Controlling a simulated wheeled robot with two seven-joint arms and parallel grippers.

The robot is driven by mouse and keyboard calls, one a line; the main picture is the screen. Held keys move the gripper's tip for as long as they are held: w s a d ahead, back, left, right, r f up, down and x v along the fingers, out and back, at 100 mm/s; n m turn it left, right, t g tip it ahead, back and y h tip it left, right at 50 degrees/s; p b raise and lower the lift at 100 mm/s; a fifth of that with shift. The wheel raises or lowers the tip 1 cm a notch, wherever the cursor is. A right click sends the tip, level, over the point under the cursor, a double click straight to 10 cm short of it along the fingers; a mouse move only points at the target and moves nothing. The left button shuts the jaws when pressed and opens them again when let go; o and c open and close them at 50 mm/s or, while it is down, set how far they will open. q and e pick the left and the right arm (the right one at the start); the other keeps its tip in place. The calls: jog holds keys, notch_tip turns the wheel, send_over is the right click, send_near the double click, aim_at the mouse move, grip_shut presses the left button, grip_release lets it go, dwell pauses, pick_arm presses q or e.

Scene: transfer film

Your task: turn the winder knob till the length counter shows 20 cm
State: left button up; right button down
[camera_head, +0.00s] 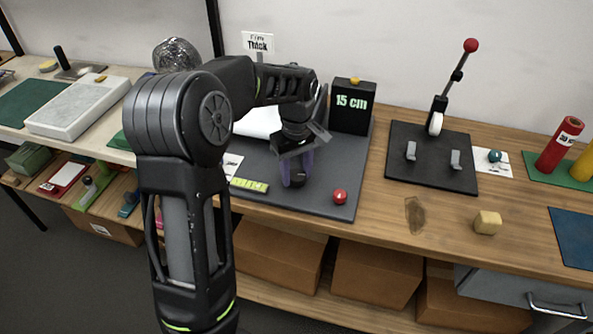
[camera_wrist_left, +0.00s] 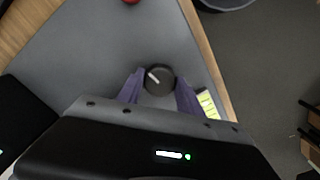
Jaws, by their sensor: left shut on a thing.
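The length counter (camera_head: 351,102) is a black box at the back of the grey mat and reads "15 cm". The winder knob (camera_wrist_left: 159,79) is a round dark knob with a white pointer line, seen in the left wrist view. The pointer aims to the upper left there. My left gripper (camera_head: 294,174) points down over the mat; in the left wrist view its purple fingers (camera_wrist_left: 160,93) are shut on the knob, one on each side. In the head view the fingers and wrist hide the knob. My right gripper is not in view.
A red button (camera_head: 340,196) sits near the mat's front right corner. A yellow-green scale strip (camera_head: 249,185) lies left of the gripper. A black lever stand (camera_head: 433,155) with a red-topped lever is to the right. A small wooden cube (camera_head: 487,223) lies on the bench.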

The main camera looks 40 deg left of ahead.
aim_at(297, 174)
pick_arm(q)
jog(key=o, duration=1.4)
jog(key=shift+r, duration=0.1)
notch_tip(297, 174, up, 8)
jog(key=shift+f+b, duration=0.2)
jog(key=shift+b, duration=0.2)
